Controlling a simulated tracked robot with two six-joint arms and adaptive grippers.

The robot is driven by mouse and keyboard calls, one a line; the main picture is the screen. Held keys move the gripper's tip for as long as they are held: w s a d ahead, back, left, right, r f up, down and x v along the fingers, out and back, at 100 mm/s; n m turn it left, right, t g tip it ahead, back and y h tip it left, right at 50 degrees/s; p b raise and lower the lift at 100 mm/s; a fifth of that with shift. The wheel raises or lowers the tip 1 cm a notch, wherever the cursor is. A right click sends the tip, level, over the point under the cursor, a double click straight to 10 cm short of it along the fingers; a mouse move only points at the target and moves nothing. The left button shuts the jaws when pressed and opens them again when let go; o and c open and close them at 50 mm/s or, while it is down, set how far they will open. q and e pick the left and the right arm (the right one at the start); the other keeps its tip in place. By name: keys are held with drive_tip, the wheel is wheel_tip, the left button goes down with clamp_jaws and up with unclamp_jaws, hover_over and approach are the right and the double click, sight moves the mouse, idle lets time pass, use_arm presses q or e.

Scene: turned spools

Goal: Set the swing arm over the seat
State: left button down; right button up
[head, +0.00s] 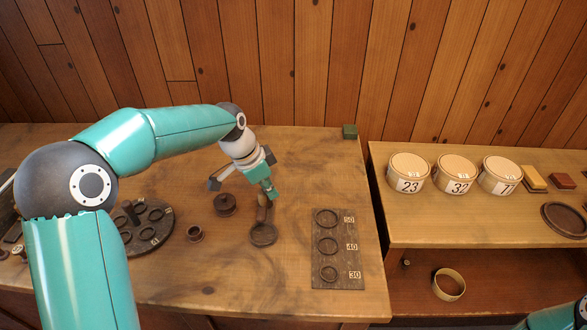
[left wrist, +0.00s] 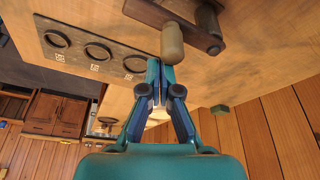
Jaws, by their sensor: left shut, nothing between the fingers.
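My left gripper (head: 270,190) is shut and empty above the middle of the table. In the left wrist view, its closed fingertips (left wrist: 161,70) are at the rounded end of a pale wooden knob (left wrist: 172,44); I cannot tell whether they touch. The knob stands on a dark bar, seemingly the swing arm (left wrist: 150,12), beside a dark post (left wrist: 208,22). In the head view the knob (head: 262,213) shows below the gripper, by a round dark dish (head: 263,236), perhaps the seat. The gripper partly hides the bar there. My right gripper is out of view.
A board with rings marked 50, 40 and 30 (head: 345,262) lies right of the dish. A dark spool (head: 225,205), a small ring cup (head: 195,234) and a round tray (head: 163,245) are left. Labelled tubs (head: 409,173) stand on the right shelf. A green block (head: 349,131) sits behind.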

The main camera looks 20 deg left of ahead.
use_arm(q)
drive_tip(key=shift+a, duration=0.25)
idle(0.4)
drive_tip(key=shift+s, duration=0.1)
drive_tip(key=shift+d, duration=0.15)
